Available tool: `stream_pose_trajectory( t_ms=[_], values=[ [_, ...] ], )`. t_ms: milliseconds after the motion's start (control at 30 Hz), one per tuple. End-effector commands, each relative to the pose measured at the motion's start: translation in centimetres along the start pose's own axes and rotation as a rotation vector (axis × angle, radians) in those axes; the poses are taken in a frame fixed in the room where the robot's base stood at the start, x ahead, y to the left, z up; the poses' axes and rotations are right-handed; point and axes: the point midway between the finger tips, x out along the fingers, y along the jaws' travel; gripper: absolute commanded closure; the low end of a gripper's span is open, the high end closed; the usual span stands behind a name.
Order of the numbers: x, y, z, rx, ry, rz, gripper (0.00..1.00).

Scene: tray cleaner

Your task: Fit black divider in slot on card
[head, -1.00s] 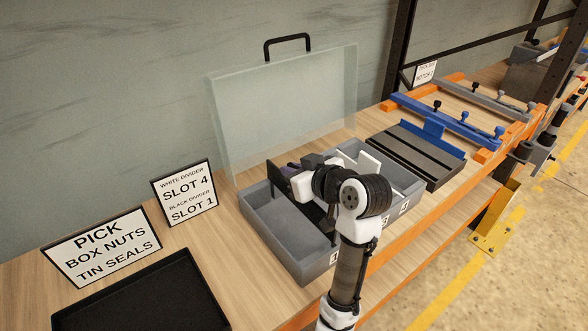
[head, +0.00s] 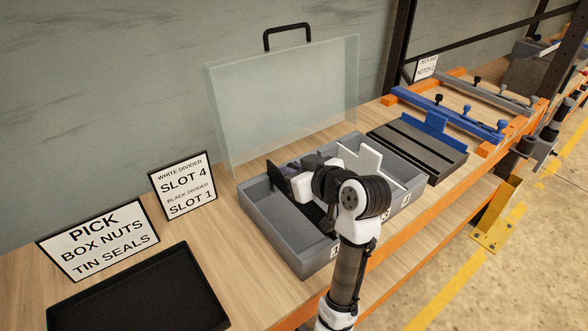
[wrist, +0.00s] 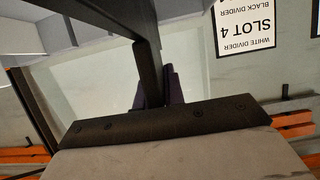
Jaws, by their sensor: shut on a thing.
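The black divider (head: 279,183) is a dark upright plate in the left part of the grey tray (head: 308,266). My gripper (head: 289,171) is over the tray, shut on the divider. My arm hides much of the divider, and I cannot tell whether its lower edge sits in a slot. The wrist view shows my gripper (wrist: 163,96) close up; the grip on the divider is unclear there. The card (head: 184,185) reads white divider slot 4, black divider slot 1. It shows upside down in the wrist view (wrist: 247,30). The white divider (head: 360,160) stands at the tray's right.
A clear panel with a black handle (head: 285,95) stands behind the tray. A black tray (head: 140,300) and a pick card (head: 97,240) are at left. A dark grooved block with blue parts (head: 420,150) is to the right. The table's orange front edge (head: 400,232) is close.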

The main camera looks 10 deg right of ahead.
Motion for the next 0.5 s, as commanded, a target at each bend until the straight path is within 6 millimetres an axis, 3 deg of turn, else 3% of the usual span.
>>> stream_pose_trajectory(
  t_ms=[500],
  values=[
    [0.5, 0.0, 1.3, 0.0, 0.0, 0.0, 1.0]
  ],
)
